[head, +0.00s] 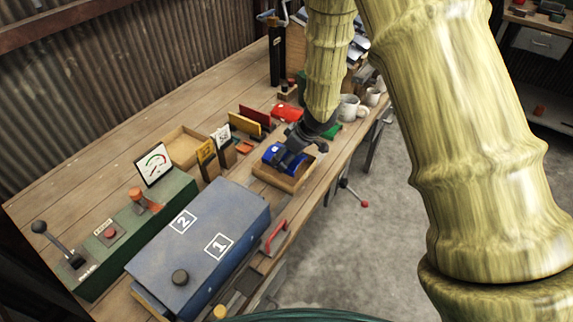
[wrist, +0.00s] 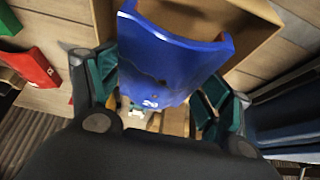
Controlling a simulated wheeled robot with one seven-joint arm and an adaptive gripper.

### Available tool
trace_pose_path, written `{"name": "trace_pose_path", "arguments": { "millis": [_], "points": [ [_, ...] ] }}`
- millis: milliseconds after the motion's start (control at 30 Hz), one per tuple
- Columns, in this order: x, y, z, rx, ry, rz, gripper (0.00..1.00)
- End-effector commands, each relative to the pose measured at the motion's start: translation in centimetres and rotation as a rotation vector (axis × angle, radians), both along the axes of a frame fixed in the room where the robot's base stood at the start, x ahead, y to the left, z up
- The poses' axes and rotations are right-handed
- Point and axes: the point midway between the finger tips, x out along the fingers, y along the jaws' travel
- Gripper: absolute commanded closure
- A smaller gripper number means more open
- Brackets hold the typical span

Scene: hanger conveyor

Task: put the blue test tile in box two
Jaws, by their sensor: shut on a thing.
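The blue test tile (head: 271,153) is a curved blue piece. My gripper (head: 290,155) is shut on it, over a shallow wooden box (head: 293,184) near the bench's front edge. In the wrist view the tile (wrist: 170,62) sits between the fingers of my gripper (wrist: 155,95), with a small white mark on it. A wooden box (wrist: 262,10) shows behind it. Whether the tile touches the box floor is hidden. A second wooden box (head: 181,152) stands farther back and looks empty. I cannot tell from the small signs which box is number two.
A blue case (head: 215,215) with squares marked 2 and 1 lies in front, beside a green control box (head: 125,240) with a lever and red button. Small signs (head: 206,152) stand between the boxes. A red tile (head: 288,112), a green tile (head: 332,132) and mugs (head: 350,108) are behind.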

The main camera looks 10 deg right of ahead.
Motion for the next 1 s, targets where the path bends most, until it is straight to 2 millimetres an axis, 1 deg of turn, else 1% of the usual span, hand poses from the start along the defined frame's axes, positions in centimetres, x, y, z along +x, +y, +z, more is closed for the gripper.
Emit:
{"name": "trace_pose_path", "arguments": {
  "millis": [133,300,400,767,800,833,1000],
  "points": [
    [0.0,0.1,-0.9,-0.001,0.001,0.002,0.52],
    [0.0,0.2,-3.1,0.0,0.002,0.002,0.52],
    [0.1,0.2,-3.8,0.001,-0.001,0.002,0.52],
    [0.0,0.2,-4.0,0.0,0.0,0.002,0.52],
    [0.0,0.2,-4.0,0.0,0.0,0.003,0.16],
    [0.0,0.2,-4.0,0.0,0.0,0.003,0.13],
    [0.0,0.1,-4.0,0.0,0.0,0.002,0.13]
  ]
}}
